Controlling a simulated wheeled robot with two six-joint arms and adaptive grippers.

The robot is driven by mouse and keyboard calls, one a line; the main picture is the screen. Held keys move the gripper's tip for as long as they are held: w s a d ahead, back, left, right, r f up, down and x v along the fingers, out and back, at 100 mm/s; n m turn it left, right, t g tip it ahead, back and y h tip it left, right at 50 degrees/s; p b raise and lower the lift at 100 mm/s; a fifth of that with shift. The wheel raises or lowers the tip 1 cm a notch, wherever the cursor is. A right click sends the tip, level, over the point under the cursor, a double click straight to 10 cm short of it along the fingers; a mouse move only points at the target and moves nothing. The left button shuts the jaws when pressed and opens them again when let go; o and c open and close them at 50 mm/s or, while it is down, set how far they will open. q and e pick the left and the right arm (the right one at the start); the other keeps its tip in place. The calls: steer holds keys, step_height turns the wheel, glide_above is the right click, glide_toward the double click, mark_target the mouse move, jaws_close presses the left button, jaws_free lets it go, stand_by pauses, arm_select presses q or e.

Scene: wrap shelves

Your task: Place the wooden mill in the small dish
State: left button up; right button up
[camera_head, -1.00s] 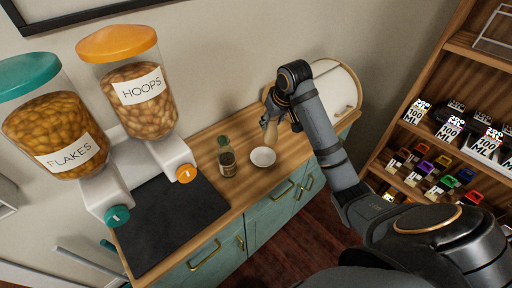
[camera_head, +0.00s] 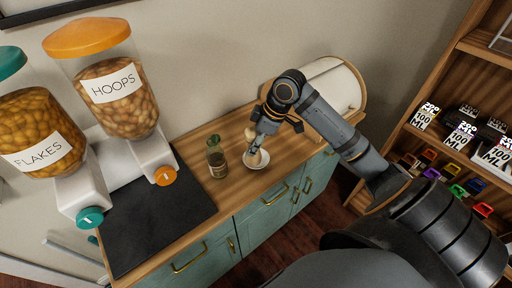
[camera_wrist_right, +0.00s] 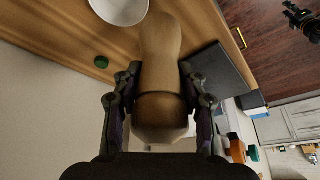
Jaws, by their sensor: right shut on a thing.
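The wooden mill (camera_wrist_right: 160,50) is between the fingers of my right gripper (camera_wrist_right: 160,88), which is shut on it. In the head view, my right gripper (camera_head: 262,138) holds the mill (camera_head: 254,158) with its lower end over the small white dish (camera_head: 264,164). I cannot tell whether the mill touches the dish. The dish shows partly in the wrist view (camera_wrist_right: 120,8), beyond the mill's far end and to its left. My left gripper is not in view.
A green-lidded jar (camera_head: 216,160) stands just left of the dish on the wooden counter (camera_head: 190,140). A dark mat (camera_head: 150,220) and two cereal dispensers (camera_head: 120,95) are further left. A rounded white-fronted box (camera_head: 335,88) stands behind at the right. Shelves (camera_head: 420,140) stand at the far right.

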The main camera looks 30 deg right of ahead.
steer(key=w+d+f, duration=0.1)
steer(key=f, duration=0.2)
steer(key=w+d+f+p, duration=0.1)
steer(key=w+d+f, duration=0.1)
steer(key=f, duration=0.1)
steer(key=w+d+f+p, duration=0.1)
steer(key=w+f, duration=0.1)
steer(key=f, duration=0.1)
steer(key=shift+w+d+f, duration=0.1)
steer(key=shift+w+d, duration=0.1)
steer(key=shift+d, duration=0.1)
steer(key=shift+f, duration=0.35)
steer(key=shift+f, duration=0.2)
steer(key=o, duration=1.3)
steer(key=shift+o, duration=0.2)
steer(key=shift+r, duration=0.1)
